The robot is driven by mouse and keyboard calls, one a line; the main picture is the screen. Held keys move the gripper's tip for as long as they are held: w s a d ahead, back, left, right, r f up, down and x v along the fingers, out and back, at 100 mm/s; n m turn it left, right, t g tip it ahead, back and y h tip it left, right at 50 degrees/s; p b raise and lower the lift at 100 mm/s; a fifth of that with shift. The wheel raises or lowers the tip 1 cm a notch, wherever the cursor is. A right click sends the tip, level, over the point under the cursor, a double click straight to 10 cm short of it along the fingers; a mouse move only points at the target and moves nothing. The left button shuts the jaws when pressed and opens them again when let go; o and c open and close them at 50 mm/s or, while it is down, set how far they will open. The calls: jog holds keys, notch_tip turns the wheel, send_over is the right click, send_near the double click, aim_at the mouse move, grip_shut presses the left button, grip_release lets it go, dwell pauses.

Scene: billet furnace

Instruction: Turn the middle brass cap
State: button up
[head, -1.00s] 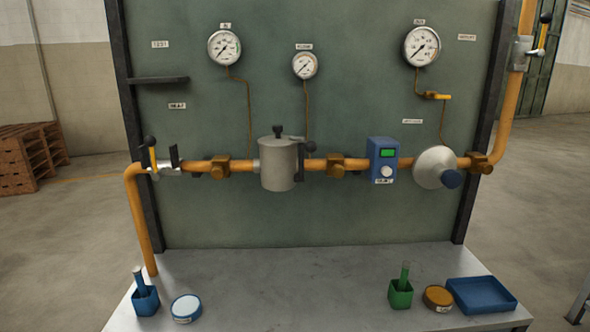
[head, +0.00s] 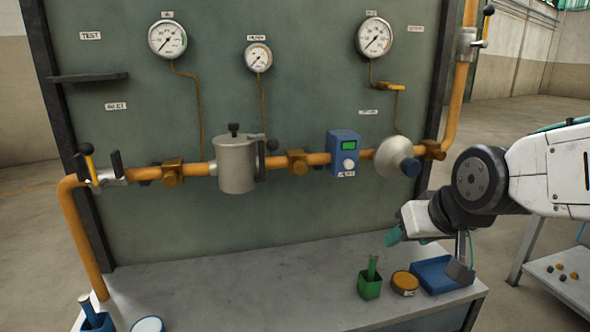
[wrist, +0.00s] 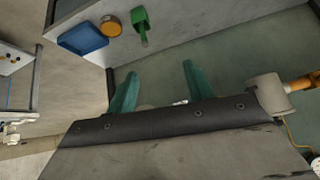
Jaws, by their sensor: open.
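The middle brass cap (head: 298,162) sits on the orange pipe between the grey filter pot (head: 237,163) and the blue box with a green display (head: 343,153). Other brass fittings sit to the left (head: 172,173) and right (head: 433,150) along the same pipe. My gripper (head: 395,235) is low at the right, in front of the panel and above the bench, well apart from the middle cap. In the wrist view its teal fingers (wrist: 158,85) are spread with nothing between them. I cannot make out the middle cap in the wrist view.
The grey round regulator (head: 395,158) is above my gripper. A lever valve (head: 90,163) is at left. The bench middle is clear.

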jog(key=w+a+r+t+y, duration=0.15)
jog(key=w+a+t, duration=0.35)
jog(key=w+a, duration=0.65)
jog(key=t+y, duration=0.2)
jog(key=t, duration=0.3)
send_near(302, 169)
jog(key=w, duration=0.2)
jog(key=shift+n+h, duration=0.25)
jog(key=shift+n, duration=0.15)
jog(key=x, duration=0.8)
jog(key=shift+a, duration=0.45)
jog(key=c, duration=1)
